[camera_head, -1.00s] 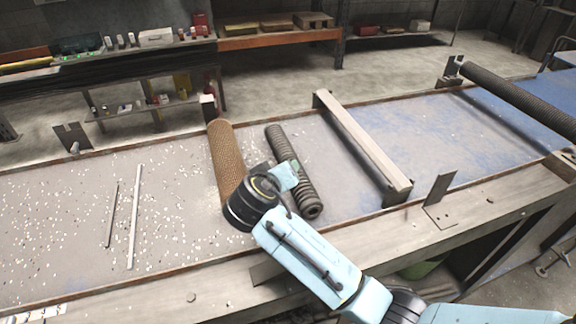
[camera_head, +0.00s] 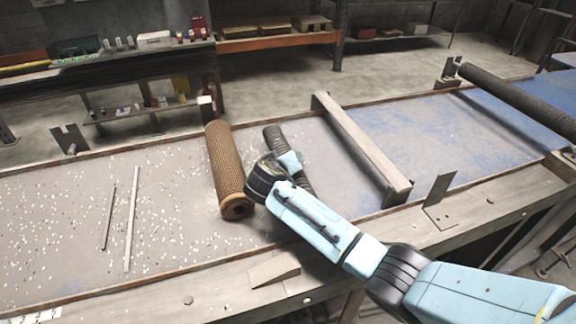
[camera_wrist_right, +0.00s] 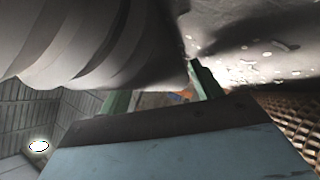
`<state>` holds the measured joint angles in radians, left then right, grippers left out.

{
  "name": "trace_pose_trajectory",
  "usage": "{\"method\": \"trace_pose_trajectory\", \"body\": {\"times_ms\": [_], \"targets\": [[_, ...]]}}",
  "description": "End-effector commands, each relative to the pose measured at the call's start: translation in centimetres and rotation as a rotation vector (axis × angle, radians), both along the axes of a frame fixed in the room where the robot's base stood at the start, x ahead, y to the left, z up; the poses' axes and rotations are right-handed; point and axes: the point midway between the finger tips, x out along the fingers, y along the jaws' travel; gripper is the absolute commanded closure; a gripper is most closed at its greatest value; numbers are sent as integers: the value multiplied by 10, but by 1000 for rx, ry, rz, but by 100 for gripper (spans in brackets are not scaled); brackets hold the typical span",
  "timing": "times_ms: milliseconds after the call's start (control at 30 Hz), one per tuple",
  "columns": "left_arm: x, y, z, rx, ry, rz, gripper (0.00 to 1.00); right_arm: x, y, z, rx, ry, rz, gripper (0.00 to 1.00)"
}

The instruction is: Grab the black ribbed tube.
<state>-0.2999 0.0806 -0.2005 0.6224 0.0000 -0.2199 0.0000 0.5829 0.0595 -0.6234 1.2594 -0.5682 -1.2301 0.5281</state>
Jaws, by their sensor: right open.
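The black ribbed tube (camera_head: 274,138) lies on the bench between the brown mesh tube and the raised crossbar. My right arm hides most of its middle and near end in the head view. In the right wrist view the ribbed tube (camera_wrist_right: 90,45) fills the upper left, very close. My right gripper (camera_wrist_right: 160,92) is open, its greenish fingers right by the tube's surface; I cannot tell whether they touch it or straddle it. The fingers are hidden in the head view. My left gripper is not in view.
The brown mesh tube (camera_head: 226,165) lies just left of my right wrist; its mesh also shows in the wrist view (camera_wrist_right: 285,115). A raised crossbar (camera_head: 362,145) stands to the right. Two thin rods (camera_head: 131,220) lie at left. Another dark ribbed roller (camera_head: 515,100) is far right.

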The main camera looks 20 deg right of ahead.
Motion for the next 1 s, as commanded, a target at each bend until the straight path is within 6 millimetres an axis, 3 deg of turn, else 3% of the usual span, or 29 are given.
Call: {"method": "trace_pose_trajectory", "body": {"times_ms": [200,500,733,867,1000], "targets": [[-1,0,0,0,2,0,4,1,0,0,1,-1,1,35],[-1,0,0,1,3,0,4,0,0,0,1,-1,1,74],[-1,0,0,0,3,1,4,1,1,2,2,-3,1,75],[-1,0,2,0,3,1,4,1,1,14,4,-6,2,85],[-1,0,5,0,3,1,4,1,2,42,6,-8,2,86]]}}
